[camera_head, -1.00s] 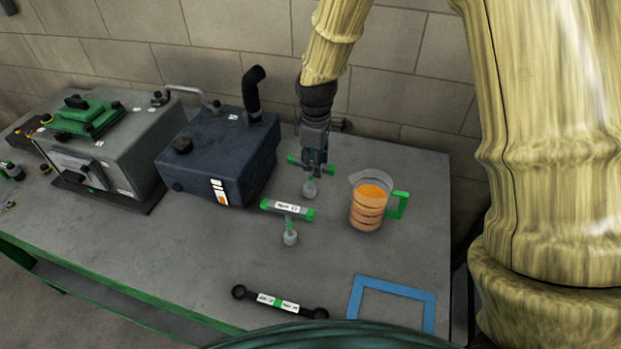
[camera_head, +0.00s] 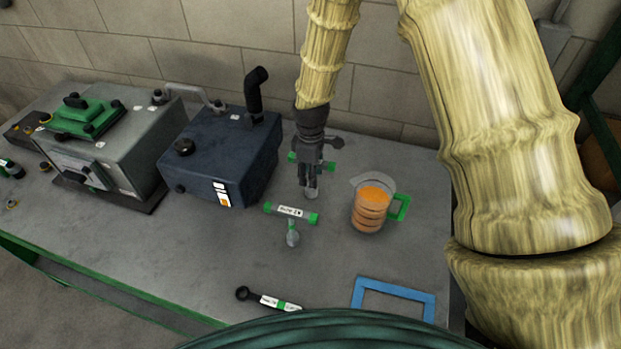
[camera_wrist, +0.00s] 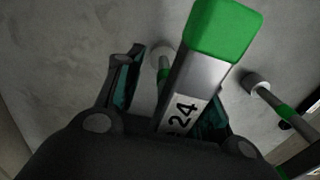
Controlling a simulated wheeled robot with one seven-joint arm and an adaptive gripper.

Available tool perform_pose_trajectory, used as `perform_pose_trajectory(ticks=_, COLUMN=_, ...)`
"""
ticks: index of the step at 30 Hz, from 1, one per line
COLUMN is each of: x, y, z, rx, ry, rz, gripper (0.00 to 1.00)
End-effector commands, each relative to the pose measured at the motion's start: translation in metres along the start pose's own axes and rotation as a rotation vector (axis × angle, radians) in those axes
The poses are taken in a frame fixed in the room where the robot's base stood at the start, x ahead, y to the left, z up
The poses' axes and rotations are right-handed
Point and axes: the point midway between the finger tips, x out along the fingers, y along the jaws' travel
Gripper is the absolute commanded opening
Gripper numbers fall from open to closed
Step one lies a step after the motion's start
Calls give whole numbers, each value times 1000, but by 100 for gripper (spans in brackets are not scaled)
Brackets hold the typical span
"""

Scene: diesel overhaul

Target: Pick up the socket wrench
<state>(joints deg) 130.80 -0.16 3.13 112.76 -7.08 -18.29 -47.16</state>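Two T-handled socket wrenches with green ends stand on the grey bench in the head view. The rear socket wrench (camera_head: 330,166) is partly hidden by my gripper (camera_head: 309,178), which points down at it. In the wrist view this wrench's grey bar (camera_wrist: 190,95), marked 24 with a green end, lies between the fingers of my gripper (camera_wrist: 168,95). The left finger stands clear of the bar; the right finger is partly hidden behind it. The fingers look open. The front socket wrench (camera_head: 291,212) stands apart, nearer the bench front.
A measuring jug of orange liquid (camera_head: 371,207) stands close on the right. A dark blue tank (camera_head: 222,155) stands left. The wall is close behind.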

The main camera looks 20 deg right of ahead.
Motion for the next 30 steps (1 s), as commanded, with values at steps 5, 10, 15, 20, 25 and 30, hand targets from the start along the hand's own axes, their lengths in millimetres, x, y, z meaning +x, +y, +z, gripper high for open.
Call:
perform_pose_trajectory(ticks=5, x=-2, y=0, z=1, rx=2, ry=1, rz=1, gripper=18)
perform_pose_trajectory(ticks=10, x=-1, y=0, z=1, rx=2, ry=1, rz=1, gripper=0)
perform_pose_trajectory(ticks=15, x=-1, y=0, z=1, rx=1, ry=1, rz=1, gripper=0)
perform_pose_trajectory(ticks=20, x=-1, y=0, z=1, rx=1, ry=1, rz=1, gripper=0)
perform_pose_trajectory(ticks=25, x=-2, y=0, z=1, rx=1, ry=1, rz=1, gripper=0)
perform_pose_trajectory(ticks=30, x=-14, y=1, z=0, rx=2, ry=3, rz=3, gripper=0)
